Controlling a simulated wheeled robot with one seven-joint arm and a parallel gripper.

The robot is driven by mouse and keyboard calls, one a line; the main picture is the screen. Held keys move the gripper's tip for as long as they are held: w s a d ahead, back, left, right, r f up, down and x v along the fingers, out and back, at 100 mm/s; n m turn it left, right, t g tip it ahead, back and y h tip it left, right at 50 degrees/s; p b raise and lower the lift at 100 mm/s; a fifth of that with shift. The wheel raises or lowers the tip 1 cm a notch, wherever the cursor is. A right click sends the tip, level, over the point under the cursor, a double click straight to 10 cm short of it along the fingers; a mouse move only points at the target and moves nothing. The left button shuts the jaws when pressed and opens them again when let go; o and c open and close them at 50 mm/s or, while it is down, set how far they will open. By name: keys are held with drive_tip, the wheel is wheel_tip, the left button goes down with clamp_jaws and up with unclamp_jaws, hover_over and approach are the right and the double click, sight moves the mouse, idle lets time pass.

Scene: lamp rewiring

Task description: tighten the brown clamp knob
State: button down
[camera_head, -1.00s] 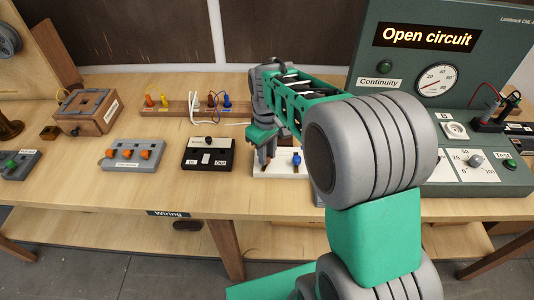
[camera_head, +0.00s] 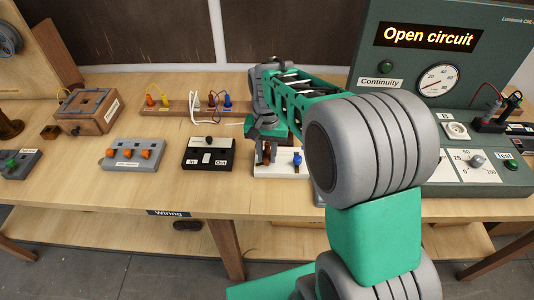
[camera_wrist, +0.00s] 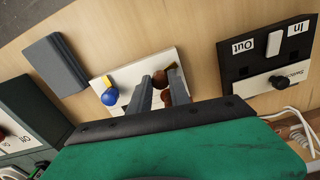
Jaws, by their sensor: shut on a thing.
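The white clamp block (camera_head: 283,170) stands near the front of the bench, partly behind my arm. It also shows in the wrist view (camera_wrist: 128,70). My gripper (camera_head: 265,154) points down over its left part in the head view. In the wrist view, my gripper (camera_wrist: 163,88) has its two grey fingers shut on the brown clamp knob (camera_wrist: 160,78), with brown showing between and under the tips. The blue clamp knob (camera_head: 297,158), beside a brass piece, stands free on the other side of the block (camera_wrist: 109,98). The fingers partly hide the brown knob.
The black switch box (camera_head: 207,156) stands close left of the block. A grey box with orange levers (camera_head: 132,154) is farther left. A wooden strip with coloured plugs (camera_head: 190,106) lies behind. The green tester (camera_head: 440,85) at right reads "Open circuit". Bare bench lies in front.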

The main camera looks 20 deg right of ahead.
sight(266, 157)
drive_tip(key=m, duration=0.5)
drive_tip(key=shift+m, duration=0.3)
drive_tip(key=m, duration=0.5)
drive_tip(key=shift+w, duration=0.1)
drive_tip(key=m, duration=0.6)
drive_tip(key=shift+w, duration=0.1)
drive_tip(key=m, duration=0.5)
drive_tip(key=shift+r, duration=0.1)
drive_tip(key=c, duration=1.2)
unclamp_jaws()
wheel_tip(266, 157, up, 8)
drive_tip(key=shift+f+b, duration=0.15)
drive_tip(key=shift+b, duration=0.3)
